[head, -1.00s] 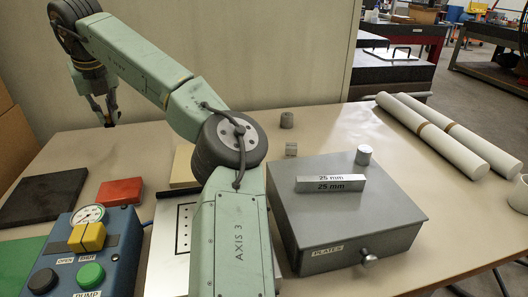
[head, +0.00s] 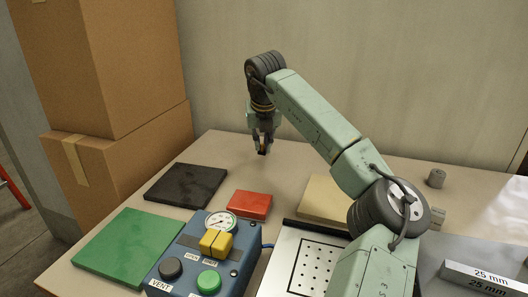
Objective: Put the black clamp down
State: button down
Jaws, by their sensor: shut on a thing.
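My gripper (head: 262,143) hangs fingers-down over the back part of the table. It is shut on a small dark thing (head: 262,151), which fits the black clamp. Only a little of it shows between the fingers, with a small orange-yellow spot. It is behind the red block and to the right of the black plate in the head view. I cannot tell whether it touches the table top.
A black plate (head: 186,186), a green plate (head: 127,244) and a red block (head: 250,204) lie nearby. A blue control box (head: 185,262) and perforated plate (head: 300,270) stand in front. Cardboard boxes (head: 115,70) rise at left. The table around my gripper is bare.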

aim_at(263, 152)
jog(key=shift+f+p, duration=0.3)
jog(key=shift+f, duration=1.3)
jog(key=shift+f, duration=0.1)
jog(key=c, duration=1.7)
grip_release()
jog(key=shift+o, duration=0.2)
jog(key=b+v, duration=0.2)
jog(key=v, duration=1)
